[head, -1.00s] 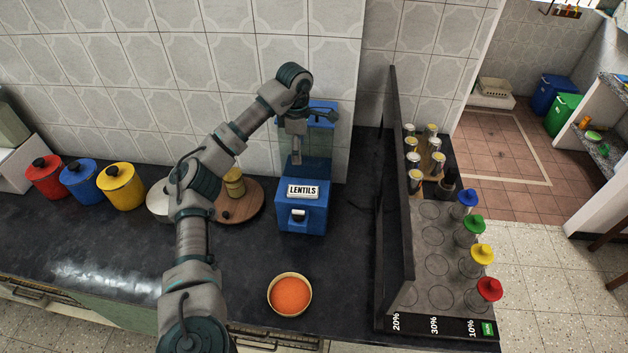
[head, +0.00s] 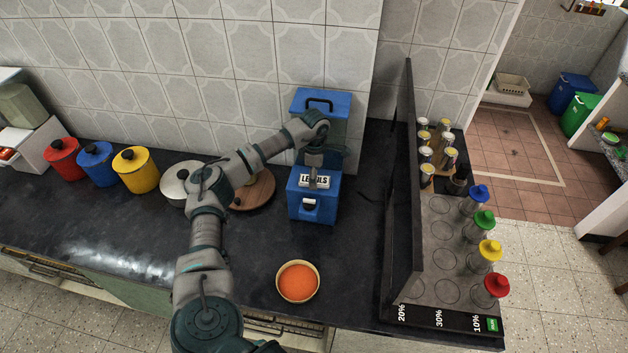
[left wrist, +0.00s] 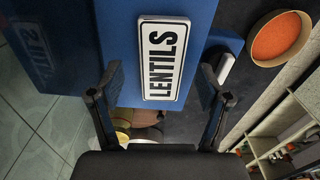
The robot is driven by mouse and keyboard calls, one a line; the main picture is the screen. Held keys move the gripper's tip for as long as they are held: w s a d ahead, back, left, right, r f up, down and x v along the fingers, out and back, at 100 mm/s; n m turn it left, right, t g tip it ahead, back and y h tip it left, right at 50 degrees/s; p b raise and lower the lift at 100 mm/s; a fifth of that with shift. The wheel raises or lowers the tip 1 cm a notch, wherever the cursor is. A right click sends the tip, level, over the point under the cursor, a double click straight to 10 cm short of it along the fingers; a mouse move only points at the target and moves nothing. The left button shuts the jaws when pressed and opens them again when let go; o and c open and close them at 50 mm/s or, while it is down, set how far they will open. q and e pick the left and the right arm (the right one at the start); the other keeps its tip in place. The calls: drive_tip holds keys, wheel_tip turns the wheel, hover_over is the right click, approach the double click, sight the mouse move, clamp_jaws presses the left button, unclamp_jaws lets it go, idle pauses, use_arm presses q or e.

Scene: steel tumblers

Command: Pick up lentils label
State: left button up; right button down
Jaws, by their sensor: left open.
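In the left wrist view the label (left wrist: 163,58) shows whole and turned sideways, still on the blue surface. My left gripper (head: 313,184) is in front of the label in the head view and hides its middle letters. In the left wrist view the open fingers of my left gripper (left wrist: 160,84) stand on either side of the label, with nothing between them gripped. My right gripper is in neither view.
A bowl of orange lentils (head: 297,281) stands on the dark counter (head: 130,237) in front of the dispenser. Red (head: 65,159), blue (head: 97,164) and yellow (head: 136,170) canisters stand left. A dark upright panel (head: 403,190) and a rack of tumblers are on the right.

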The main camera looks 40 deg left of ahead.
use_arm(q)
drive_tip(key=shift+f, duration=0.5)
drive_tip(key=shift+c, duration=0.2)
drive_tip(key=c, duration=1)
